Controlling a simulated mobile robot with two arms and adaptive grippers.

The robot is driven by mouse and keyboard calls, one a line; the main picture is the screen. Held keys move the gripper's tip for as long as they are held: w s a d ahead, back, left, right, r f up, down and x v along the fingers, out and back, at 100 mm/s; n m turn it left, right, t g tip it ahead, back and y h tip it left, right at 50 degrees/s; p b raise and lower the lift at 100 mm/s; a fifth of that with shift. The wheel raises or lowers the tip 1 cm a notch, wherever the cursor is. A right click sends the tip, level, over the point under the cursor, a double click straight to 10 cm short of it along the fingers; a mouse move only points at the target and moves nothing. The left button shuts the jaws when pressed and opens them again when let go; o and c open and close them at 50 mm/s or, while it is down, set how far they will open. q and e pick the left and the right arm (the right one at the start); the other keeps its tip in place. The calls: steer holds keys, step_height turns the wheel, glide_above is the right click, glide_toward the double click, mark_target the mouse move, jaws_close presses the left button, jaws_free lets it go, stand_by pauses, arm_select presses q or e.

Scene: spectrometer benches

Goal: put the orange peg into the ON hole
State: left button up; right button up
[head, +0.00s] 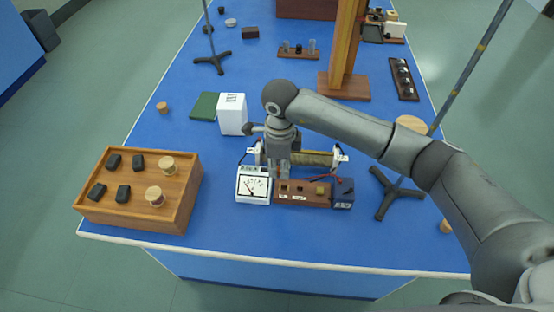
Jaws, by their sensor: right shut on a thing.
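My right gripper (280,172) points down just behind the left part of a dark wooden block (316,203). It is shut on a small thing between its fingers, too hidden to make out. I see no orange peg standing anywhere else. The block has small white labels on its front, too small to read, so I cannot tell which hole is ON. A small brownish-yellow piece stands on the block's right part. My left gripper is not in view.
A white meter (253,186) adjoins the block's left end, and a dark blue box (343,193) its right end. A brass tube (316,158) lies behind. A wooden tray (187,206) is at left, a black tripod stand (384,205) at right. The blue table's front strip is clear.

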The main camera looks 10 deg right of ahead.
steer(key=shift+w+d+f+b, duration=0.2)
steer(key=shift+d+f, duration=0.15)
steer(key=shift+f, duration=0.95)
steer(key=shift+w+d+f+b, duration=0.2)
steer(key=shift+d+f, duration=0.15)
steer(key=shift+f, duration=0.9)
steer(key=shift+w+d+f+b, duration=0.2)
steer(key=shift+d+f, duration=0.15)
steer(key=shift+f, duration=0.95)
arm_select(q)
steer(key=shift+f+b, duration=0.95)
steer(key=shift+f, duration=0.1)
arm_select(e)
steer(key=shift+f, duration=0.95)
steer(key=o, duration=0.9)
step_height(320, 180, up, 12)
